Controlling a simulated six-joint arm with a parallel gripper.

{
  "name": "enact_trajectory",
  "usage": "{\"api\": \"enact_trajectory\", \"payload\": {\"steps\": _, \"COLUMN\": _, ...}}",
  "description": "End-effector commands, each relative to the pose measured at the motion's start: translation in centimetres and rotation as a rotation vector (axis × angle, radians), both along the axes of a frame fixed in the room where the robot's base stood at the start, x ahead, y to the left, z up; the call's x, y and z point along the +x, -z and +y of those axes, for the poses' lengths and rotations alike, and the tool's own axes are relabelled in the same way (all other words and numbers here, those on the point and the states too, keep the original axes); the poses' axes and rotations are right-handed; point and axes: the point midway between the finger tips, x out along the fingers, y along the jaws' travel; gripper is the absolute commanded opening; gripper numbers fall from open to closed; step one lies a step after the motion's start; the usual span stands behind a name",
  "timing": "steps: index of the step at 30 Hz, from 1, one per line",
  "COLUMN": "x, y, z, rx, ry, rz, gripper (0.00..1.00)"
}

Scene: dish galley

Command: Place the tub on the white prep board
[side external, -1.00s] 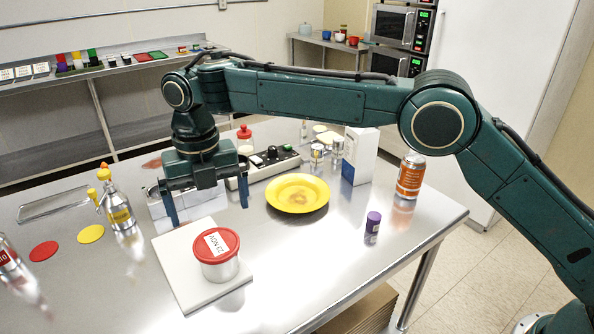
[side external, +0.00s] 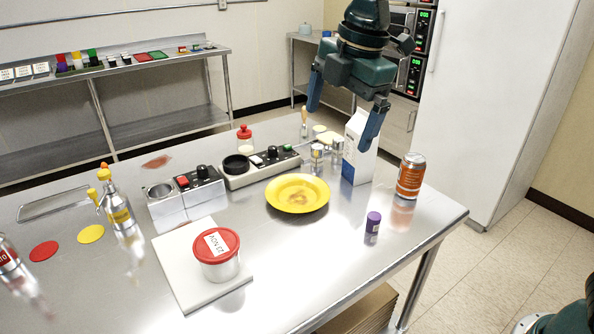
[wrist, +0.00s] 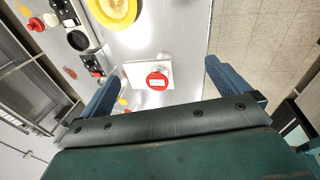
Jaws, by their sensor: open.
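My gripper (side external: 340,122) is open and empty, raised high above the table's far right part, well away from the tub. In the wrist view its two blue fingers (wrist: 160,84) are spread wide with nothing held between them.
A yellow plate (side external: 297,194) lies behind the board. A white carton (side external: 359,150), an orange can (side external: 410,176) and a small purple-capped jar (side external: 373,224) stand to the right. Control boxes (side external: 260,166) and a yellow-topped bottle (side external: 117,207) stand behind and left.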

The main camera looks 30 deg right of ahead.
Motion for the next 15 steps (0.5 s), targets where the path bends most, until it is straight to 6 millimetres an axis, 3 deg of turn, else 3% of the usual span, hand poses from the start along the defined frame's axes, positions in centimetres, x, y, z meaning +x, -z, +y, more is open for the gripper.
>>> {"api": "enact_trajectory", "payload": {"steps": 6, "x": -4.7, "y": -1.2, "z": -4.6, "rx": 0.079, "ry": 0.328, "rz": -0.036, "gripper": 1.0}}
{"api": "enact_trajectory", "payload": {"steps": 15, "x": -11.7, "y": -0.7, "z": -9.4, "rx": 0.209, "ry": 0.775, "rz": -0.083, "gripper": 1.0}}
